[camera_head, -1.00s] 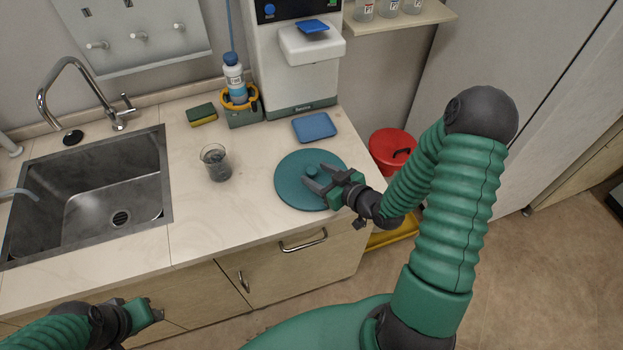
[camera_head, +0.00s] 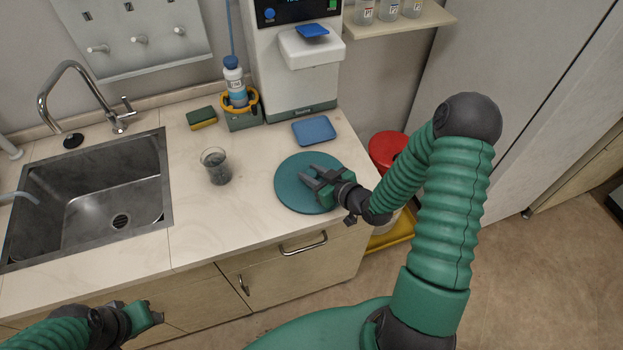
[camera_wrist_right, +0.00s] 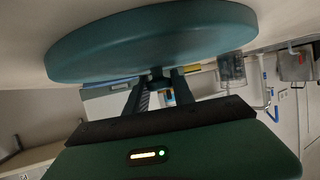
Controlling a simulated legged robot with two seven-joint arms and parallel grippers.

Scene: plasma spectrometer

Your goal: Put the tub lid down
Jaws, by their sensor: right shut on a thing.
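The tub lid is a round teal disc (camera_head: 290,190) at the front right of the pale counter, and it looks flat. I cannot tell whether it touches the counter. My right gripper (camera_head: 314,178) is over it, shut on its central knob, which is mostly hidden by the fingers in the head view. The wrist view shows the lid (camera_wrist_right: 150,42) close by, with the two fingers (camera_wrist_right: 158,84) at the knob. My left gripper (camera_head: 153,314) is at the lower left, in front of the counter; its jaw opening is unclear.
A glass beaker (camera_head: 216,167) stands left of the lid. A blue tray (camera_head: 314,130) lies behind it, before the white instrument (camera_head: 296,85). A sponge (camera_head: 201,117) and bottle holder (camera_head: 242,115) are at the back. The sink (camera_head: 90,200) is left; a red-topped bin (camera_head: 387,147) is right.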

